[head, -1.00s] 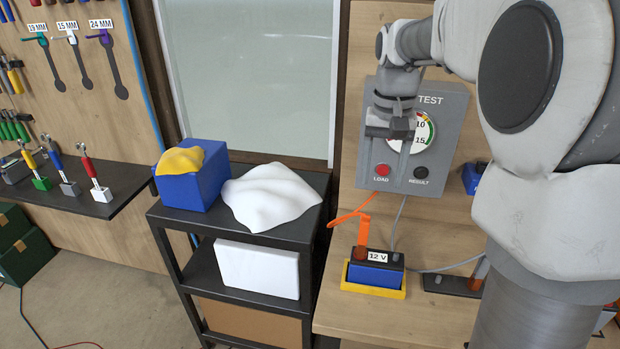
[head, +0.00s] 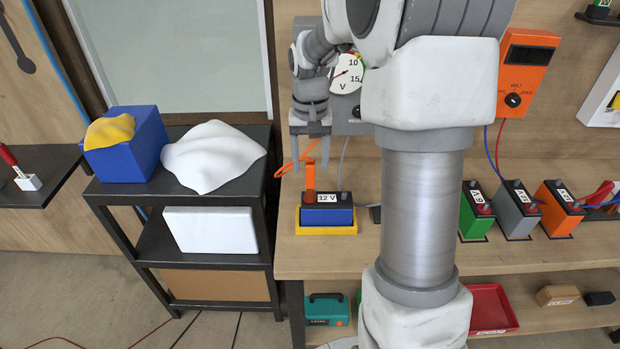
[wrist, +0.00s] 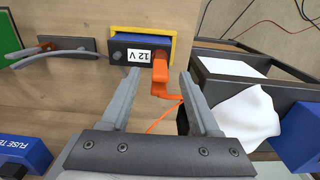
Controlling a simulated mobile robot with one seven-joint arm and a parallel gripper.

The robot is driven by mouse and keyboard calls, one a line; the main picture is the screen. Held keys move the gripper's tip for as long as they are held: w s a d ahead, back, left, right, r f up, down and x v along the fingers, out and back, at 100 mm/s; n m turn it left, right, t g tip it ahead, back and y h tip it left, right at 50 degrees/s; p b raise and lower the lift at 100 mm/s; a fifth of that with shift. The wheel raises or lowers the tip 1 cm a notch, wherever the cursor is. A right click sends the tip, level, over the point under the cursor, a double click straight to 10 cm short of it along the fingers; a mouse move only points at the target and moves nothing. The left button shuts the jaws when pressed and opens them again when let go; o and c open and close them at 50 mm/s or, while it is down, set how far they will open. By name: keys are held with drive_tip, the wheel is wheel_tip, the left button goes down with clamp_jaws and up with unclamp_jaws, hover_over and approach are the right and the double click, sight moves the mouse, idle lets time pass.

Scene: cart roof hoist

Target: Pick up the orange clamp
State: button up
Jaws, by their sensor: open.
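The orange clamp (head: 309,178) stands upright on the left end of the blue and black 12 V battery (head: 338,215). The battery sits in a yellow tray (head: 327,230) on the wooden bench. My gripper (head: 311,138) is open and empty, fingers pointing down, a little above the clamp. In the wrist view the clamp (wrist: 160,78) shows between and beyond the two fingertips (wrist: 160,75), apart from both. An orange cable trails from the clamp. My arm hides part of the test box behind.
A black cart (head: 262,200) with a blue box (head: 125,150) and a white cloth (head: 212,155) stands left of the bench. Several batteries, including a green one (head: 476,212), stand to the right. My arm hides some of the bench between.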

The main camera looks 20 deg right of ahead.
sight(310, 174)
drive_tip(key=shift+w+d+f, duration=0.1)
drive_tip(key=shift+w+f, duration=0.1)
drive_tip(key=shift+f, duration=0.7)
drive_tip(key=shift+w+d+f, duration=0.1)
drive_tip(key=shift+w+f, duration=0.05)
drive_tip(key=shift+f, duration=0.7)
drive_tip(key=shift+w+f, duration=0.2)
drive_tip(key=shift+f, duration=0.7)
drive_tip(key=shift+c, duration=0.3)
clamp_jaws()
